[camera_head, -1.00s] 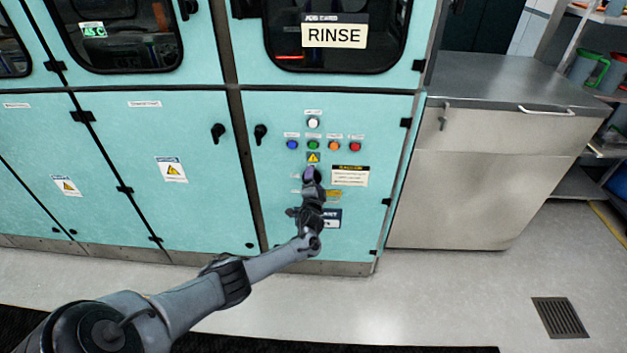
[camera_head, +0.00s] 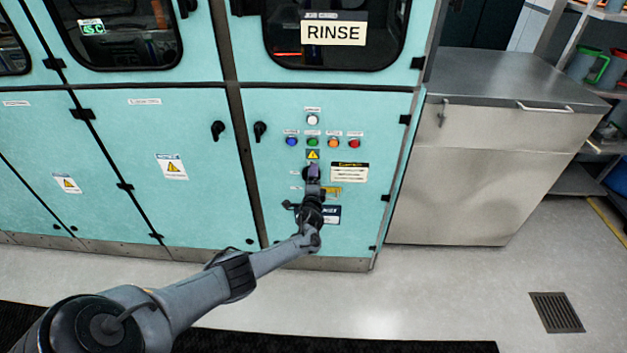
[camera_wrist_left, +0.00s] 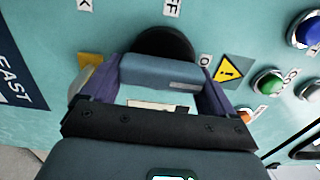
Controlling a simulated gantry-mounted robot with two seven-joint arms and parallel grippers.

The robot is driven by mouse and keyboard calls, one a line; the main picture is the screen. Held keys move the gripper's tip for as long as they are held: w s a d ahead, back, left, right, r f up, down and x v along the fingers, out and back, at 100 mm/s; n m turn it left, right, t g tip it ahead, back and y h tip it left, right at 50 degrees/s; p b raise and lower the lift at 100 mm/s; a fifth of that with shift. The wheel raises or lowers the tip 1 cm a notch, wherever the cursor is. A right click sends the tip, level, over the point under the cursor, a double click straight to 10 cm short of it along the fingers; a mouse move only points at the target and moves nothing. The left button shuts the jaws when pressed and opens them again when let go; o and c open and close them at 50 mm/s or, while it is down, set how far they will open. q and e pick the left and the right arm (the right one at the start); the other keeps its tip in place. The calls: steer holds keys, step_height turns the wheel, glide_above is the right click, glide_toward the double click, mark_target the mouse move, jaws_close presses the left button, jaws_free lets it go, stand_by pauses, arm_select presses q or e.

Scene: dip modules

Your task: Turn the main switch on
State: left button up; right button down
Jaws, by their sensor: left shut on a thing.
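The main switch (camera_wrist_left: 165,42) is a round black disc on the turquoise cabinet door, partly hidden behind my left gripper. A blue-grey block, seemingly its handle (camera_wrist_left: 158,72), spans between the purple fingers. My left gripper (camera_wrist_left: 160,85) is shut on this switch, with one finger at each end of the handle. In the head view my left gripper (camera_head: 313,174) is against the panel below the yellow warning triangle (camera_head: 313,155) and covers most of the switch. In the wrist view an OFF label (camera_wrist_left: 172,8) is above the disc and a partly hidden label starting with O (camera_wrist_left: 205,61) is to its right. My right gripper is out of view.
Above the switch are a white lamp (camera_head: 313,120) and blue, green (camera_head: 312,142), orange and red (camera_head: 354,143) buttons. Black door handles (camera_head: 260,131) stick out to the left. A steel counter (camera_head: 480,150) stands at the right.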

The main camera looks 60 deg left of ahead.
arm_select(q)
steer(key=o, duration=0.8)
steer(key=p+v, duration=0.6)
steer(key=v, duration=0.4)
steer(key=shift+s+d, duration=0.2)
steer(key=shift+d, duration=0.15)
